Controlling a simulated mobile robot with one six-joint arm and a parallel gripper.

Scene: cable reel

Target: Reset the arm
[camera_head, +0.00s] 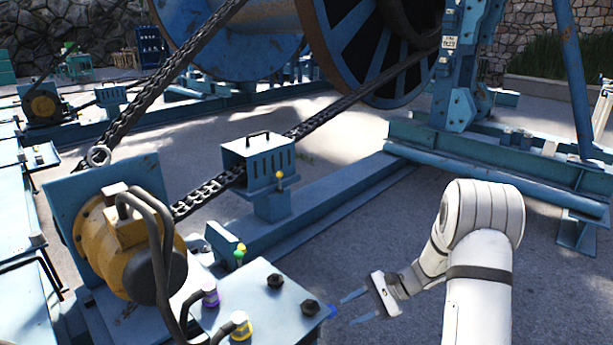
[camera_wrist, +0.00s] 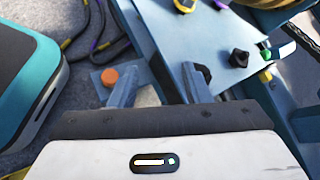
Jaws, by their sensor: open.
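My gripper (camera_head: 352,308) is at the end of my white arm, in the lower right of the head view. Its two bluish fingers point left and stand apart, with nothing seen between them. They are near the right corner of a blue metal plate (camera_head: 262,292) that carries two black bolts. In the wrist view my gripper (camera_wrist: 158,88) shows its two fingers apart. The blue plate (camera_wrist: 215,72) with its black knobs lies beyond and to the right of them. An orange round cap (camera_wrist: 109,77) shows beside the left finger.
A yellow motor (camera_head: 118,240) with dark hoses stands left of the plate. A blue chain guard box (camera_head: 258,160) and a blue beam (camera_head: 330,200) lie behind. The large cable reel (camera_head: 370,50) is at the back. Open paving lies around my arm. A teal-edged box (camera_wrist: 28,80) is left in the wrist view.

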